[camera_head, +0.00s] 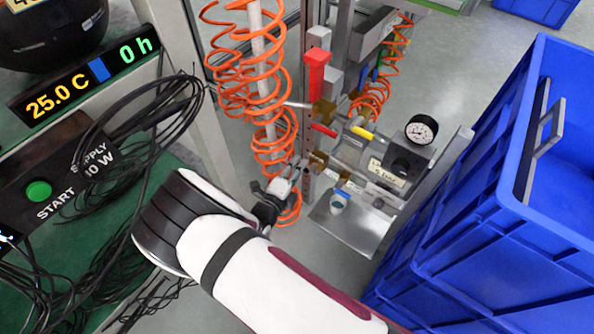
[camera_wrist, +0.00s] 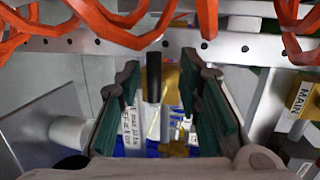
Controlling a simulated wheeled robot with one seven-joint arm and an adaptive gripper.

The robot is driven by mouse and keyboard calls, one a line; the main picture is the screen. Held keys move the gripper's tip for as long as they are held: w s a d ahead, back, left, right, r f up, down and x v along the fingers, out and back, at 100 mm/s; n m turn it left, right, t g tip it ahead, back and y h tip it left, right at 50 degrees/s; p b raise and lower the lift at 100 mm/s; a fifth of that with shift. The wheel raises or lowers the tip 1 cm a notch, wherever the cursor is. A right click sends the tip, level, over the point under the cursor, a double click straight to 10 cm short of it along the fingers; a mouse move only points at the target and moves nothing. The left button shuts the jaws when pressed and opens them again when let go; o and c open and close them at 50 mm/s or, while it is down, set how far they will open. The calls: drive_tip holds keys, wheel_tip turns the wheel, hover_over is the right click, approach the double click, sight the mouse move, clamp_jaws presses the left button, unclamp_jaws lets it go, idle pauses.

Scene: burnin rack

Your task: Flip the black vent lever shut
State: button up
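The black vent lever (camera_wrist: 153,77) shows in the wrist view as a dark upright bar in front of a brass-coloured valve body (camera_wrist: 171,84). It lies in the gap between my fingers, nearer the left one, and I cannot tell whether either finger touches it. My gripper (camera_wrist: 165,108) is open, with a green-padded finger on each side. In the head view my gripper (camera_head: 284,190) is beside the perforated upright post, at the lower valve. There I cannot clearly make out the black lever; it is small or hidden.
Orange coiled hoses (camera_head: 262,70) hang close to my gripper. The post also carries a large red handle (camera_head: 317,72), a small red lever (camera_head: 324,130) and a yellow lever (camera_head: 362,132). A gauge (camera_head: 421,130) and blue crates (camera_head: 470,215) stand right. Loose black cables (camera_head: 110,190) lie left.

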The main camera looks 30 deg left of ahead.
wheel_tip(320, 180, up, 9)
drive_tip(key=shift+r, duration=0.15)
drive_tip(key=shift+s, duration=0.15)
idle(0.4)
